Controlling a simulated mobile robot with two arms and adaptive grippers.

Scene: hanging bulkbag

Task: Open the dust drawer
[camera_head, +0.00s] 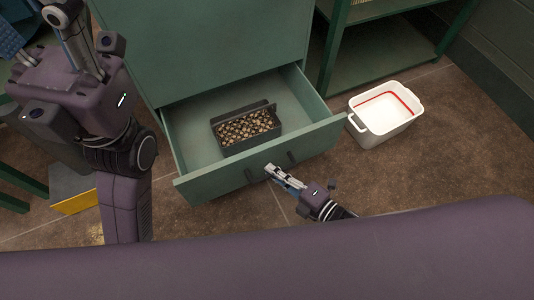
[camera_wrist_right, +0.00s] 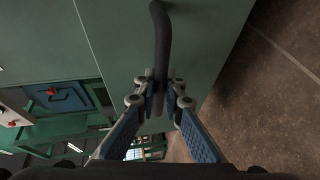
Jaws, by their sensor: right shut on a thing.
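The green drawer (camera_head: 195,186) is pulled out of a green cabinet (camera_head: 205,40), with its inside showing. My right gripper (camera_head: 272,170) is at the middle of the drawer front. In the right wrist view its fingers (camera_wrist_right: 160,95) are shut on a dark bar handle (camera_wrist_right: 161,40) on the green front. A dark box (camera_head: 232,149) full of small brownish pieces sits inside the drawer. My left gripper (camera_head: 72,28) is raised at the top left, away from the drawer; whether its fingers are apart cannot be made out.
A white bin (camera_head: 384,130) with a red line inside stands on the floor right of the drawer. A green shelf (camera_head: 375,60) stands behind it. A yellow-edged object (camera_head: 75,203) is on the floor at left. Brown floor is clear in front of the drawer.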

